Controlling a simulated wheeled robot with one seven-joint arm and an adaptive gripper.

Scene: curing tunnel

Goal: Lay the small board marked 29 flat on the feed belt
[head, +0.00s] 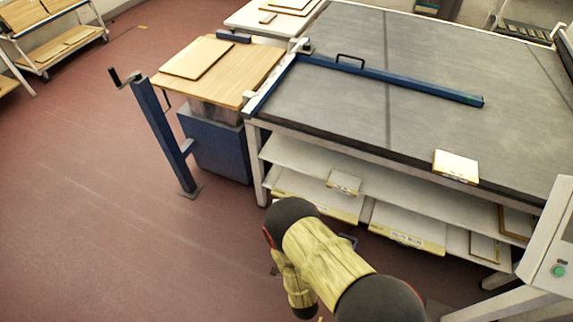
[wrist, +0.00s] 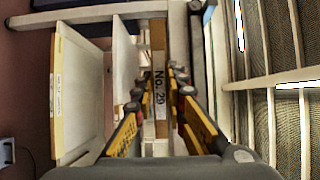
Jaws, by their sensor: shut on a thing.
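The small board marked No. 29 (wrist: 159,95) is between the fingers of my gripper (wrist: 162,88) in the wrist view, its labelled edge facing the camera. My gripper is shut on it. In the head view, a small board (head: 343,181) on the upper white shelf under the belt appears to be this one; its label is too small to read there. My arm hides most of the gripper in that view. The grey feed belt (head: 330,98) is above the shelf. Another small pale board (head: 456,166) lies flat near the belt's front edge, its label unreadable.
A blue bar (head: 400,82) crosses the belt. Larger boards (head: 408,228) lie on the lower shelf. A wooden-topped table (head: 245,70) and a blue post (head: 160,130) stand at left. A white cabinet with a green button (head: 558,271) is at right. Much of the belt is bare.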

